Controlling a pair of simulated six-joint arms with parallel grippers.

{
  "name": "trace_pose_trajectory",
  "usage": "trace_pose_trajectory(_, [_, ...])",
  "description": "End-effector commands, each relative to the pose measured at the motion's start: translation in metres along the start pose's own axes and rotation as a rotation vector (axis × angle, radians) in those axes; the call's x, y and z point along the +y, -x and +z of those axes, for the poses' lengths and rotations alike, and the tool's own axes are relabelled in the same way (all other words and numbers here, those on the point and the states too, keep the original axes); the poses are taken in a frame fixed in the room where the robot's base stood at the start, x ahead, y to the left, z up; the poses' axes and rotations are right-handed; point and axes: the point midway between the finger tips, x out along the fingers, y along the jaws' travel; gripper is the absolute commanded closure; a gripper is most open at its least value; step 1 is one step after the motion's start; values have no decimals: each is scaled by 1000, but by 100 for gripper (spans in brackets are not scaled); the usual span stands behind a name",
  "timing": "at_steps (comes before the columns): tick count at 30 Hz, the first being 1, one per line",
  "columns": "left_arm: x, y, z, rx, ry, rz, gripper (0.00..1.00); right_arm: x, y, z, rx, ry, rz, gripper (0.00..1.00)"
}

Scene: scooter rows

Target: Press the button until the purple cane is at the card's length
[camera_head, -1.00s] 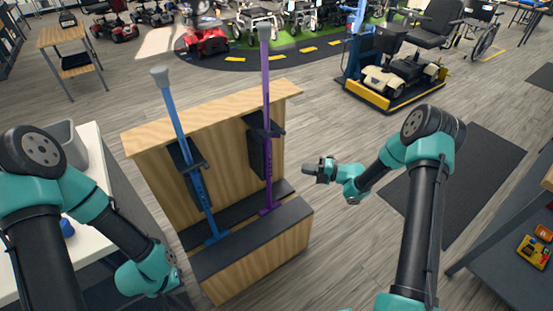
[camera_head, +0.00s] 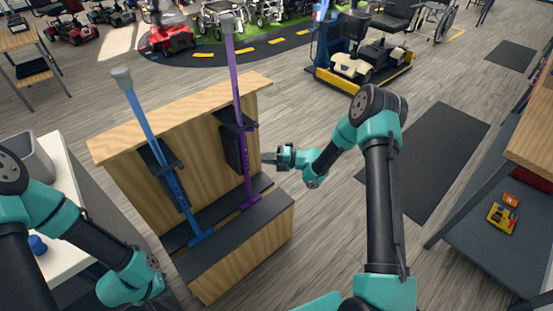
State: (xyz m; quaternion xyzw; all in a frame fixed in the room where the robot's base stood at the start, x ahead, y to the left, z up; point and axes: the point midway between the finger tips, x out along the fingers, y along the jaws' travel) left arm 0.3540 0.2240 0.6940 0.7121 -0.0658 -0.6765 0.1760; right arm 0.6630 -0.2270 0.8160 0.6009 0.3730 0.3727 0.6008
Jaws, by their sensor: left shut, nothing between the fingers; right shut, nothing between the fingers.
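The purple cane (camera_head: 236,80) stands upright in the right place of a wooden stand (camera_head: 182,108), its foot on the dark ledge. A blue cane (camera_head: 147,125) stands tilted in the left place. Black holders (camera_head: 233,147) clasp the canes. My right gripper (camera_head: 268,158) is shut and empty, its tip close beside the holder of the purple cane; I cannot tell whether it touches. My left gripper (camera_head: 155,262) is low at the left near the stand's front, its fingers hardly visible. I make out no length card and no distinct button.
A white table (camera_head: 66,190) with a grey bin (camera_head: 33,158) and a blue object (camera_head: 37,245) is at the left. A dark bench (camera_head: 497,220) with a yellow item (camera_head: 501,218) is at the right. Scooters and wheelchairs stand at the back. Open floor lies right of the stand.

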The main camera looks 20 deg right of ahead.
Motion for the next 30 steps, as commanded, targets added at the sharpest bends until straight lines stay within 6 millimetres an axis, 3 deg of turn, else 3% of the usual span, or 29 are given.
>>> trace_pose_trajectory(6, [0,0,0,0,0,0,100,0,-38,0,2,1,1,100])
trace_pose_trajectory(12, [0,0,0,0,0,0,100,0,-55,21,1,2,0,100])
trace_pose_trajectory(30, [0,0,0,0,0,0,100,0,-66,33,0,1,0,100])
